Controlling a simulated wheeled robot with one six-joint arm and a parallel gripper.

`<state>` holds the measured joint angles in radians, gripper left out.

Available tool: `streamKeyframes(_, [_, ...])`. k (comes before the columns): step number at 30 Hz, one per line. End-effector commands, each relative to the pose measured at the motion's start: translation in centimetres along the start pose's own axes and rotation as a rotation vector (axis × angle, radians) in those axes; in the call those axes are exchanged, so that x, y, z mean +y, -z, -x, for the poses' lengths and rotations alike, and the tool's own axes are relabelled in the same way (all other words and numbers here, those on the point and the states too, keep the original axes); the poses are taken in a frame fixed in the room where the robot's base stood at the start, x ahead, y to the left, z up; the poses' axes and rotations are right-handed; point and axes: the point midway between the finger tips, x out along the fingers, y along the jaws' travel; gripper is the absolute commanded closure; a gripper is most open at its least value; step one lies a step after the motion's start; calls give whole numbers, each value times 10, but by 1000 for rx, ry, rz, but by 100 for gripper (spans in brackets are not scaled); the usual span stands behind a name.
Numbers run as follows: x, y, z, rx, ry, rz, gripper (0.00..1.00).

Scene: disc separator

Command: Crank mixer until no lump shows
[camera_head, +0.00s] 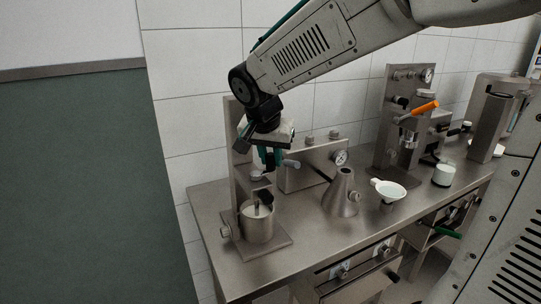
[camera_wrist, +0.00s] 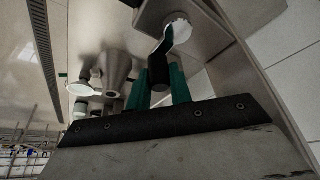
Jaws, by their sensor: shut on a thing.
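The mixer is a steel stand (camera_head: 240,168) with a metal pot (camera_head: 258,230) on its base plate at the left end of the counter. A dark stirring shaft goes down into the pot. Pale contents show around it, too small to tell whether there are lumps. My gripper (camera_head: 270,158) is beside the upper part of the stand, above the pot. In the wrist view, its green fingers are shut on the dark crank handle (camera_wrist: 159,70). The handle's arm leads up to a pale round hub (camera_wrist: 180,31). My gripper hides part of the crank in the head view.
A steel box with a dial gauge (camera_head: 341,157) stands behind the mixer. A metal cone (camera_head: 342,193), a white bowl (camera_head: 389,191) and a jar (camera_head: 443,175) stand to the right. A machine with an orange handle (camera_head: 424,108) is farther back. The counter's front strip (camera_head: 330,245) is clear.

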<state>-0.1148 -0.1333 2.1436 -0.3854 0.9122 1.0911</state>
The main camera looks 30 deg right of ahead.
Motion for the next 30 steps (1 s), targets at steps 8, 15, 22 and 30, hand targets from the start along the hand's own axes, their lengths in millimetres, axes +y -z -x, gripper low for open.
streamKeyframes(8, [0, -1, 0, -1, -4, -14, 100])
streamKeyframes(15, [0, -1, 0, -1, -4, -13, 71])
streamKeyframes(22, [0, 0, 0, -1, -5, -13, 57])
streamKeyframes(30, [0, 0, 17, 2, -2, -12, 57])
